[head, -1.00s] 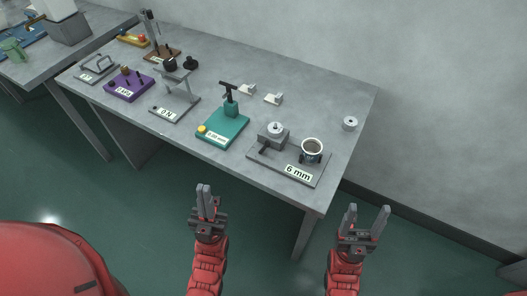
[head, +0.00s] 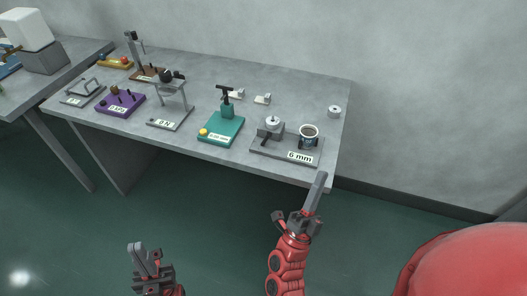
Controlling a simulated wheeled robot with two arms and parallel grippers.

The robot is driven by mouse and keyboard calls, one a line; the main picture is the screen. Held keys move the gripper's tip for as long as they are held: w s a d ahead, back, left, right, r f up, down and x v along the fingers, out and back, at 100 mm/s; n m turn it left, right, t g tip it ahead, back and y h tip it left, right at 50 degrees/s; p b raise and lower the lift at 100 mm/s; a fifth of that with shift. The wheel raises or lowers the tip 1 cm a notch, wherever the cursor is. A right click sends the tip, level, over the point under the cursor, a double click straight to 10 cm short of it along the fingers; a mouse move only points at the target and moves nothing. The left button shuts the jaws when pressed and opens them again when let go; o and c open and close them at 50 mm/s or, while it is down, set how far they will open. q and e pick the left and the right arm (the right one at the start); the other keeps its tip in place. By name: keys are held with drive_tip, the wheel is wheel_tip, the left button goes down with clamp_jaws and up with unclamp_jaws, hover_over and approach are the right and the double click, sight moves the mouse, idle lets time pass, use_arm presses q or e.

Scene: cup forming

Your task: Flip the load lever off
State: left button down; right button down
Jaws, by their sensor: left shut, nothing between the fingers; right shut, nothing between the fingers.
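Several small devices with levers and knobs stand on the grey table; no label I can read marks one as the load lever. A grey stand (head: 171,114) labelled "8 N" has a raised bridge with a dark knob on top. A purple box (head: 121,103) with dark pegs stands left of it. A teal device (head: 221,127) with a black T-handle and yellow button stands right of it. A grey plate (head: 270,149) labelled "6 mm" has a dark lever (head: 264,139). My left gripper (head: 147,250) is shut in front of the table. My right gripper (head: 320,182) is shut near the table's front right corner, touching nothing I can see.
A cup (head: 308,134) sits on the "6 mm" plate. A brown-based stand (head: 148,75) and yellow tray (head: 115,63) are at the back left. The wall is close behind.

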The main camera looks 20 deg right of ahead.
sight(266, 139)
drive_tip(key=w+a+f+m+g+y+b, duration=0.1)
drive_tip(key=w+a+f+m+g+y, duration=0.1)
drive_tip(key=w+a+f+m+y, duration=0.4)
wheel_tip(266, 139, down, 6)
drive_tip(key=w+a+y, duration=0.2)
drive_tip(key=y, duration=0.3)
drive_tip(key=shift+w+m, duration=0.3)
drive_tip(key=shift+m, duration=0.1)
drive_tip(key=shift+r, duration=0.1)
drive_tip(key=p+x, duration=0.2)
drive_tip(key=x, duration=0.8)
drive_tip(key=shift+w+a+r+p, duration=0.15)
drive_tip(key=shift+w+r+p, duration=0.15)
drive_tip(key=shift+w, duration=0.25)
drive_tip(key=shift+w+a+r+p, duration=0.15)
drive_tip(key=shift+w+r, duration=0.15)
drive_tip(key=shift+w, duration=0.25)
drive_tip(key=shift+w+a+r, duration=0.2)
drive_tip(key=shift+w, duration=0.45)
